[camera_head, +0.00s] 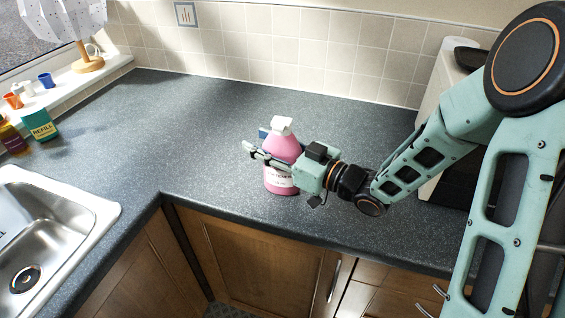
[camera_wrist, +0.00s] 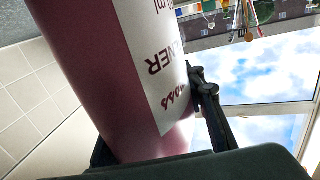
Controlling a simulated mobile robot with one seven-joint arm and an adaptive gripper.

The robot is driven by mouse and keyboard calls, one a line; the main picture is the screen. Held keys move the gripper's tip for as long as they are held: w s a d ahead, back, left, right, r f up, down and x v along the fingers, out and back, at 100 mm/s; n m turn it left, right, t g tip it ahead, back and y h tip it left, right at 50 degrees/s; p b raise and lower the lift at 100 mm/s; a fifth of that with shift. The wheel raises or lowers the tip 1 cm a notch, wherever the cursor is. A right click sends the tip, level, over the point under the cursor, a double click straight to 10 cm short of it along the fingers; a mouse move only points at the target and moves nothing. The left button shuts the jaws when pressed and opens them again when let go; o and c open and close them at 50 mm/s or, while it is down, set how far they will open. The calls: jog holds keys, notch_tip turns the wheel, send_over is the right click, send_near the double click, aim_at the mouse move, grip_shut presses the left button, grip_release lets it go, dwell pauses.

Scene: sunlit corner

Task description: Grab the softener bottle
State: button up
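The pink softener bottle (camera_head: 280,180), with a white cap and pale label, stands upright near the counter's front edge in the head view. In the wrist view the bottle (camera_wrist: 95,70) fills the left and middle, very close, its label lettering turned. My gripper (camera_head: 259,142) reaches in from the right, with the bottle between its fingers. One finger crosses the front of the bottle, the other is mostly hidden behind it. In the wrist view one finger (camera_wrist: 207,105) lies along the bottle's right edge. I cannot tell whether both fingers press on it.
A sink (camera_head: 85,215) is at left. Small cups and a lamp (camera_head: 88,62) are on the sill. A pale appliance (camera_head: 440,85) stands behind my arm. The dark counter (camera_head: 190,115) is clear behind the bottle.

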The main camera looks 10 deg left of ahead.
grip_shut()
jog(key=shift+a+r, duration=0.1)
jog(key=shift+r, duration=0.15)
dwell(0.5)
